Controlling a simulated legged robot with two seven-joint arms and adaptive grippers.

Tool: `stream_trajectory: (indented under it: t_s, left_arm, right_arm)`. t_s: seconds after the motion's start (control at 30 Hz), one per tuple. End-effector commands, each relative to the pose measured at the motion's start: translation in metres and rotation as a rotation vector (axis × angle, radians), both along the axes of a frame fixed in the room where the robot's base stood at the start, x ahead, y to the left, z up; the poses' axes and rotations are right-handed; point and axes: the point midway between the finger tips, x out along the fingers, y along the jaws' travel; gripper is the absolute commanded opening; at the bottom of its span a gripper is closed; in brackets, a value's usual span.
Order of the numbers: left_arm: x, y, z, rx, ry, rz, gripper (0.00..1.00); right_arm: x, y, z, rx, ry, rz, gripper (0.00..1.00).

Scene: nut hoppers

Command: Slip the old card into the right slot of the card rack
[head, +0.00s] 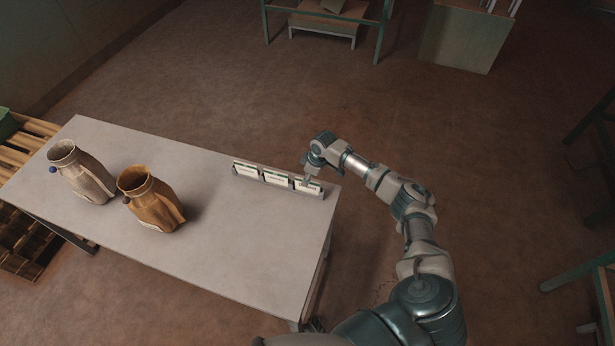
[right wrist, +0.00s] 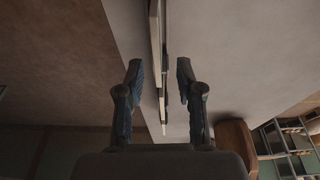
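The card rack (head: 262,180) stands near the right end of the grey table. White cards stand in its left (head: 245,169), middle (head: 275,178) and right (head: 309,187) slots. Which of them is the old card cannot be read with certainty. My right gripper (head: 307,179) is at the right slot, just over that card and partly covering it. In the right wrist view my right gripper (right wrist: 158,68) has its fingers apart. The rack and cards run edge-on between them as a thin strip, with a gap on both sides. My left gripper is out of view.
A grey sack (head: 88,178) and a brown sack (head: 150,200) stand on the left half of the table (head: 215,240). The table between the sacks and the rack is clear. A green-framed bench (head: 378,40) and a cabinet (head: 462,38) are farther back.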

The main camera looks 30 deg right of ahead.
Motion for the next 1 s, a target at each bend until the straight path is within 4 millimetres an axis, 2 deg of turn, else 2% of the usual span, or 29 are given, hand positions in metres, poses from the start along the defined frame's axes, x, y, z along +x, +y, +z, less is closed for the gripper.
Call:
stream_trajectory:
  t_s: [0.13,0.27,0.5,0.7,0.83,1.0]
  left_arm:
    - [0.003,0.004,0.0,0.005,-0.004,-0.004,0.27]
    - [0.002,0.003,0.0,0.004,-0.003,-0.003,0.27]
    - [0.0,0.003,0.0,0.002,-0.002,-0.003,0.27]
    - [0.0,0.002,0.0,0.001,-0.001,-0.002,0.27]
    - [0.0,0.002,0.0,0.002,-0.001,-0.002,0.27]
    - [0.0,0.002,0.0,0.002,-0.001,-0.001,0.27]
  right_arm:
    - [0.0,-0.001,0.002,0.0,0.0,0.0,0.36]
    - [-0.003,-0.003,0.018,0.0,-0.003,0.001,0.36]
    - [-0.014,-0.009,0.071,-0.002,-0.003,0.0,0.36]
    - [-0.021,-0.013,0.104,-0.002,-0.002,0.0,0.36]
    - [-0.023,-0.015,0.113,-0.003,0.0,-0.001,0.36]
    - [-0.024,-0.016,0.116,-0.002,0.001,0.0,0.36]
